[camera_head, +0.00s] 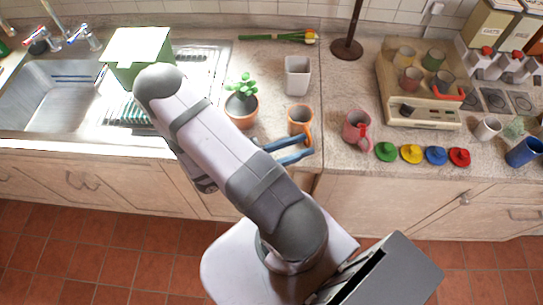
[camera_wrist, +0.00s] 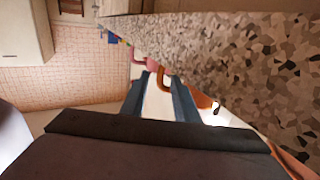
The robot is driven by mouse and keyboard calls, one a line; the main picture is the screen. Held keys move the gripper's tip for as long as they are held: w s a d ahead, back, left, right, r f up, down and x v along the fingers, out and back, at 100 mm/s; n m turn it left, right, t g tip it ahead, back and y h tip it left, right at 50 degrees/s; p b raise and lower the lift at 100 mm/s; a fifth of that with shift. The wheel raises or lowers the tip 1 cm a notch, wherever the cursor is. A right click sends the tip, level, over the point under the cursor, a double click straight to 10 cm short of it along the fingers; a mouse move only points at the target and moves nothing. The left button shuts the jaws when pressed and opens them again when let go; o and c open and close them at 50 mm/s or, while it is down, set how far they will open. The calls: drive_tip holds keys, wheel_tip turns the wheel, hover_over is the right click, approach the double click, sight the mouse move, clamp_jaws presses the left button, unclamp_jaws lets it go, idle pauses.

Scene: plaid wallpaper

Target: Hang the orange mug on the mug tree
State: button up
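The orange mug (camera_head: 299,119) stands upright on the counter, in front of the grey square cup. Its handle faces the front of the counter. My gripper (camera_head: 308,146) is just in front of the mug, its two blue fingers apart and pointing right. The fingertips are close to the handle; I cannot tell if they touch it. In the wrist view, the open fingers (camera_wrist: 162,82) have an orange handle-like curve (camera_wrist: 164,78) between their tips. A brown post on a round base (camera_head: 346,49), possibly the mug tree, stands at the back; its top is out of view.
A potted plant (camera_head: 241,108) stands left of the mug, and the grey cup (camera_head: 297,75) behind it. A pink pitcher (camera_head: 357,130) is to the right, then several coloured lids (camera_head: 411,153). A coffee machine (camera_head: 420,107) holding cups stands at the right. Bare counter lies before the post.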

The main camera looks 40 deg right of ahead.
drive_tip(key=b+v, duration=0.2)
drive_tip(key=v, duration=0.7)
drive_tip(key=shift+b, duration=0.35)
drive_tip(key=shift+r, duration=0.1)
